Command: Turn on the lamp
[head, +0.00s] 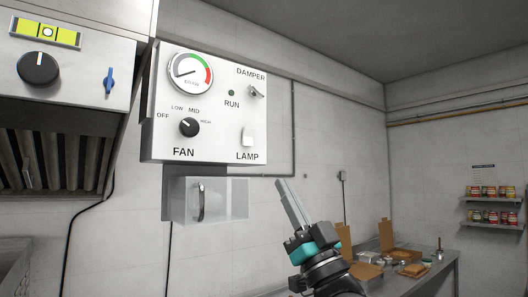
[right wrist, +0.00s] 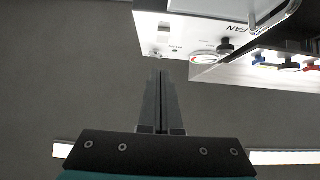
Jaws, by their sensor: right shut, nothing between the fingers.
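The lamp switch (head: 247,136) is a small white rocker above the word LAMP, at the lower right of a white control panel (head: 215,142) in the head view. My right gripper (head: 281,184) is shut and empty. In the head view its fingertips show below and to the right of the lamp switch, apart from it. In the right wrist view the closed fingers (right wrist: 161,80) point toward the panel (right wrist: 172,42), seen at an odd angle, with a gap between. I cannot make out the lamp switch clearly there. My left gripper is not in view.
The panel also carries a fan knob (head: 189,127), a damper toggle (head: 256,92) and a gauge (head: 191,72). A clear box (head: 225,199) with a handle hangs below it. A hood (head: 65,70) is at left. A steel table (head: 432,268) with boxes stands at right.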

